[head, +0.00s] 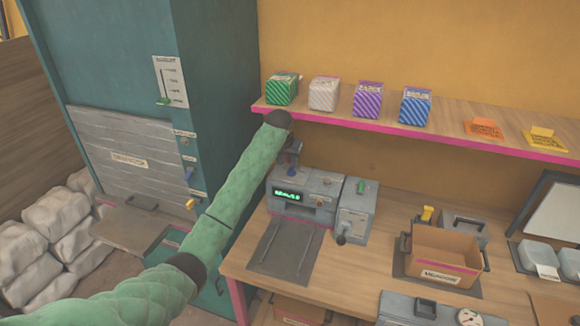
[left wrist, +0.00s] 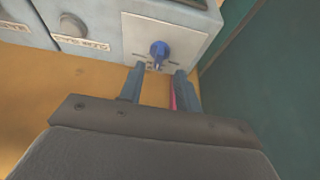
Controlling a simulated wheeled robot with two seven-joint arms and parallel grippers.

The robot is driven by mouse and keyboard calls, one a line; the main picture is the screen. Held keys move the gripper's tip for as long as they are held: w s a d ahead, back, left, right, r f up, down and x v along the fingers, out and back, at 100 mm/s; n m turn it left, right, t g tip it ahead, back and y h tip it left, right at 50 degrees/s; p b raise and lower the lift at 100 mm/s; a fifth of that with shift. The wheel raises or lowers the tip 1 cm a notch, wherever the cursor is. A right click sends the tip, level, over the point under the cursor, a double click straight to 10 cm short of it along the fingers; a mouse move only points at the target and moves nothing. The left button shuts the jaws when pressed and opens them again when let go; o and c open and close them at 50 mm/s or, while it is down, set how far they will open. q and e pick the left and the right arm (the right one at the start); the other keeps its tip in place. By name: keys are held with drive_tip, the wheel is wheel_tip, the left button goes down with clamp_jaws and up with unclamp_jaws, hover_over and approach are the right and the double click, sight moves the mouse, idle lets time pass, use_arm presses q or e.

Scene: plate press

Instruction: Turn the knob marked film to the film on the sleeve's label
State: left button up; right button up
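In the left wrist view, a blue knob (left wrist: 158,50) sits on the pale grey front panel of a machine. Small marks beneath it are too blurred to read, so I cannot tell whether it is the knob marked film. My left gripper (left wrist: 158,76) is open, its two fingers apart, with the knob just beyond and between the fingertips. In the head view, my left gripper (head: 290,152) is by the top left of the grey machine (head: 310,190) with a green display. My arm hides part of it. I cannot pick out the sleeve or its label. My right gripper is not in view.
A shelf (head: 450,140) holds several striped boxes, such as a green one (head: 282,90). A cardboard box (head: 443,250) with a label stands on the bench to the right. A tall teal cabinet (head: 215,60) rises close on the left.

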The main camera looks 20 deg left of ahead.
sight(290, 169)
use_arm(q)
drive_tip(key=p+x, duration=0.2)
drive_tip(key=x, duration=0.2)
drive_tip(key=shift+w+f, duration=0.15)
drive_tip(key=shift+f, duration=0.05)
drive_tip(key=shift+w+f, duration=0.2)
drive_tip(key=shift+f, duration=0.4)
clamp_jaws()
